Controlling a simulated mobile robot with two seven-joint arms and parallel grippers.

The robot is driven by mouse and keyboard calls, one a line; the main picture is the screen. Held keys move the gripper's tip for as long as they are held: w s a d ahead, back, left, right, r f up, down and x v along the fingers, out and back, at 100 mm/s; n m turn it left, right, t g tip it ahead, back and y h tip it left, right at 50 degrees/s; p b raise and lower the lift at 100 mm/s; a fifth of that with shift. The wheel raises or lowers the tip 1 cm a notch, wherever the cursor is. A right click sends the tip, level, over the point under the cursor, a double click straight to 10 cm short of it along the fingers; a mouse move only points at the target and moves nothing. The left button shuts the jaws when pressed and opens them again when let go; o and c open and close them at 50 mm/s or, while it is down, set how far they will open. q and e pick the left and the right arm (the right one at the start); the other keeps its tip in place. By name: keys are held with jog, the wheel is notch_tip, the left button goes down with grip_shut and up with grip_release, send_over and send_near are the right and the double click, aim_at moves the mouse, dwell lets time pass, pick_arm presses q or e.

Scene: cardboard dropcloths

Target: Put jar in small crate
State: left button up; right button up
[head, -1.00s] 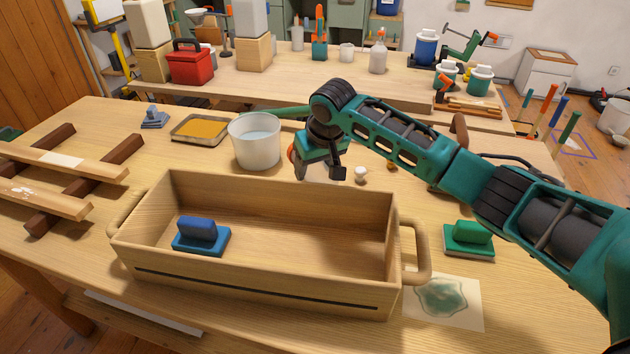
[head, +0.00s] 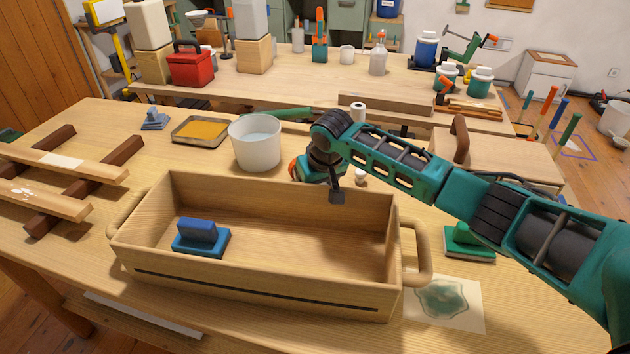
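The small crate (head: 260,290) is a long open wooden box with a rounded handle at each end. It stands on the front table and holds a blue block-like tool (head: 200,238) at its left. My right gripper (head: 337,194) reaches in from the right and points down at the crate's back wall, with a dark finger overlapping that wall. Its other finger and its grip are hidden, so I cannot tell whether it is open. I cannot make out a jar clearly; the area behind the gripper and back wall is hidden. My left gripper is out of view.
A white bucket (head: 254,148) stands just behind the crate, with a yellow-filled tray (head: 200,131) to its left. A green-handled block (head: 467,240) and a stained sheet (head: 443,300) lie at right. Wooden bars (head: 60,205) lie at left. The crate's right half is clear.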

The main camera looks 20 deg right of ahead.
jog(key=shift+o, duration=1.4)
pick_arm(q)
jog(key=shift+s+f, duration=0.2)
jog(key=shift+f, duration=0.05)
pick_arm(e)
jog(key=shift+r, duration=0.1)
jog(key=shift+w+r, duration=0.1)
jog(key=shift+r, duration=0.1)
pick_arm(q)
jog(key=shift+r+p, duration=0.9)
pick_arm(e)
jog(key=v, duration=1.2)
jog(key=shift+r, duration=0.3)
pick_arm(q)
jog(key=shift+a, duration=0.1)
